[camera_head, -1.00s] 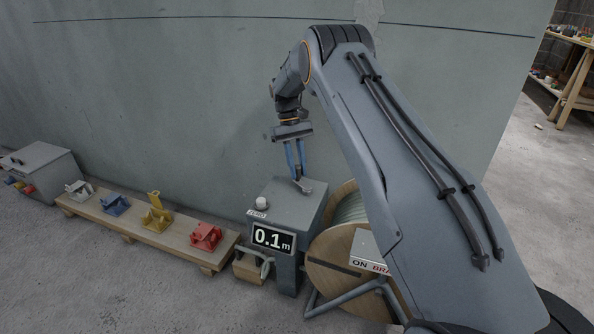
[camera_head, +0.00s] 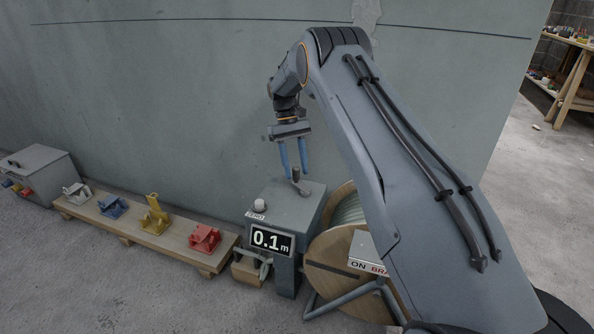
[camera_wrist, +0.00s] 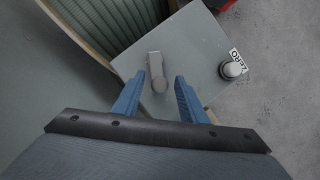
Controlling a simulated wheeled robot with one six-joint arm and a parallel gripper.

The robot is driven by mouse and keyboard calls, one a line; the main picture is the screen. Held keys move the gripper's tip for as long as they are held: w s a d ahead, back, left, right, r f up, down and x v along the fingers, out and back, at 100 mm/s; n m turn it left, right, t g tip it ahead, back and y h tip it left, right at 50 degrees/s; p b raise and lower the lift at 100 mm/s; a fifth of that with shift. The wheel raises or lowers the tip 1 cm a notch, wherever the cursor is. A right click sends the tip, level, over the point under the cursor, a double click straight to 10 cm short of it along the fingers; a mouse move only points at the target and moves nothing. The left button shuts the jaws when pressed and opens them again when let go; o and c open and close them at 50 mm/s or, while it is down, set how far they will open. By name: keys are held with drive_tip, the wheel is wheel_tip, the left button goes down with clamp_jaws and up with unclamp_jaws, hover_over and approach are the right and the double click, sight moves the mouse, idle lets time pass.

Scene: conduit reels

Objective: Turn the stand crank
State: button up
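The stand crank (camera_head: 301,188) is a small grey arm with an upright knob, on top of the grey counter box (camera_head: 300,208). In the wrist view the crank (camera_wrist: 155,65) shows between my fingertips. My gripper (camera_head: 296,177) points down at the knob. Its two blue fingers are apart, with a gap on each side of the knob in the wrist view (camera_wrist: 161,78). Whether the fingertips are level with the knob or just above it is hard to tell. The box's display (camera_head: 271,241) reads 0.1 m.
A white ZERO button (camera_head: 260,205) stands on the box's front left corner. A wooden reel (camera_head: 332,262) sits on a tube frame right of the box, partly behind my arm. A low bench (camera_head: 140,232) with several coloured fixtures is at left. A wall stands close behind.

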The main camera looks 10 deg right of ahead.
drive_tip(key=v, duration=0.6)
drive_tip(key=shift+r, duration=0.4)
drive_tip(key=s+a+r+n+t, duration=0.1)
drive_tip(key=s+a+r, duration=0.4)
drive_tip(key=s+r, duration=0.3)
drive_tip(key=s+a+r+t, duration=0.2)
drive_tip(key=s+a+r, duration=0.35)
drive_tip(key=s, duration=0.45)
drive_tip(key=s+f+t+y, duration=0.1)
drive_tip(key=s+f+t, duration=0.15)
drive_tip(key=s, duration=2.55)
drive_tip(key=d+r+m+p, duration=0.3)
drive_tip(key=d+r+p, duration=0.8)
drive_tip(key=p, duration=1)
drive_tip(key=shift+s+r+g, duration=0.3)
drive_tip(key=shift+r+g, duration=0.15)
drive_tip(key=shift+r, duration=0.25)
